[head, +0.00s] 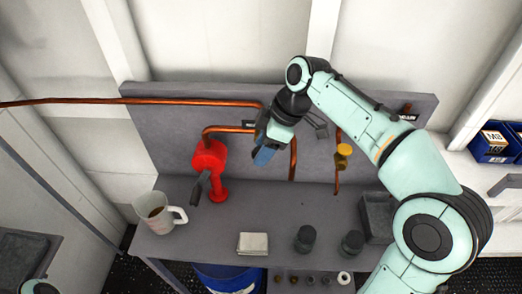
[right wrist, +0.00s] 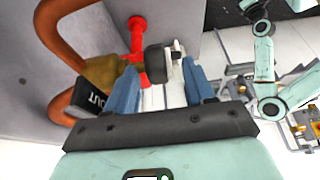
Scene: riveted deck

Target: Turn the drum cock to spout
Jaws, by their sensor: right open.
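My right gripper (head: 263,156) is in front of the back panel, over the copper pipework, and hides part of it in the head view. In the right wrist view its two blue fingers (right wrist: 161,90) are apart with nothing clamped between them. A brass-coloured cock body (right wrist: 101,72) shows just left of the fingers, with copper pipe around it. A black label reading "OUT" (right wrist: 93,101) is beside it, partly covered. I cannot tell whether a finger touches the cock or where its lever points. My left gripper is out of view.
A red hand pump (head: 209,158) with a grey handle stands left on the bench; a mug (head: 158,212) is beside it. A pale block (head: 253,243), two dark jars (head: 305,238) and a grey bin (head: 377,218) sit in front. A yellow knob (head: 344,151) is at right.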

